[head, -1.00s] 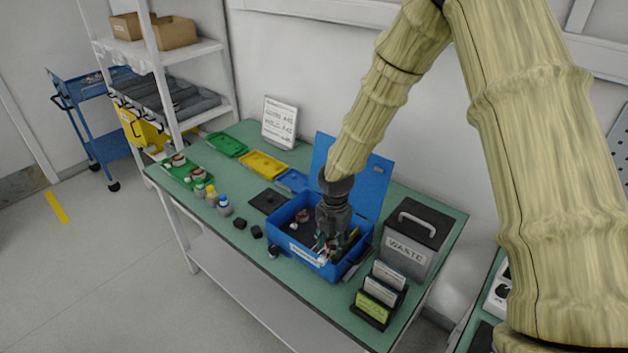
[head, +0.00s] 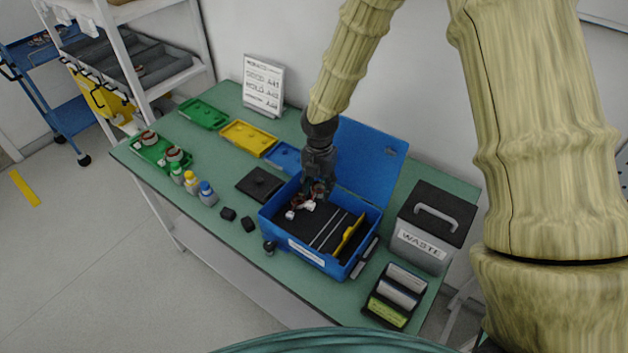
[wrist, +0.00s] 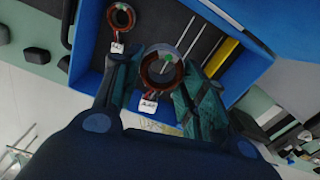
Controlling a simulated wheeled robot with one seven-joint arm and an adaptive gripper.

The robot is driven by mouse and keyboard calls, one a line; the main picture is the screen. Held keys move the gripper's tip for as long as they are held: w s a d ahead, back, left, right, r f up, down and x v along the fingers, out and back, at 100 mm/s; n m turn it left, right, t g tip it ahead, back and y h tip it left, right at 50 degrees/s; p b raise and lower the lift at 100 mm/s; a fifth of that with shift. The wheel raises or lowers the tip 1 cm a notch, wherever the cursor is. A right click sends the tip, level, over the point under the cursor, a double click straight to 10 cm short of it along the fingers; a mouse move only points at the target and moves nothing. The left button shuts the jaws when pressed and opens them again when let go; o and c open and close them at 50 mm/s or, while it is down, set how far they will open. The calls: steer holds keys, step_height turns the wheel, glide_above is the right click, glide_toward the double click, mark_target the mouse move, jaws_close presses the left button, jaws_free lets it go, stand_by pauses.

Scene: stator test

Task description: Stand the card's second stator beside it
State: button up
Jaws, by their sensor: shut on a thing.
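My gripper (head: 318,192) is over the back left part of the open blue case (head: 290,250). In the wrist view my gripper (wrist: 160,82) is shut on a copper-wound stator (wrist: 150,81) with a white tag. Another tagged stator (wrist: 112,18) lies on the case's dark floor, left of the held one. In the head view the two stators are small and partly hidden by my fingers. Whether the held stator touches the case floor I cannot tell. A white printed card (head: 263,85) stands at the back of the table.
A green tray (head: 140,151) with stators is at the left, with several capped bottles (head: 191,182) beside it. Empty green (head: 203,113), yellow (head: 248,138) and blue (head: 284,156) trays line the back. The waste bin (head: 424,241) and a card rack (head: 393,296) are right.

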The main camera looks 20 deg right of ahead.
steer(key=f+b, duration=0.1)
steer(key=f, duration=0.1)
steer(key=f+b, duration=0.2)
steer(key=f, duration=0.1)
steer(key=f+b, duration=0.2)
steer(key=f, duration=0.1)
steer(key=shift+w, duration=0.4)
steer(key=shift+s+f+b, duration=0.2)
steer(key=shift+f+b, duration=0.25)
steer(key=shift+f, duration=1.15)
steer(key=shift+w+f+b, duration=0.15)
steer(key=shift+f+b, duration=0.15)
steer(key=shift+f, duration=0.2)
steer(key=o, duration=1.2)
steer(key=shift+c, duration=0.2)
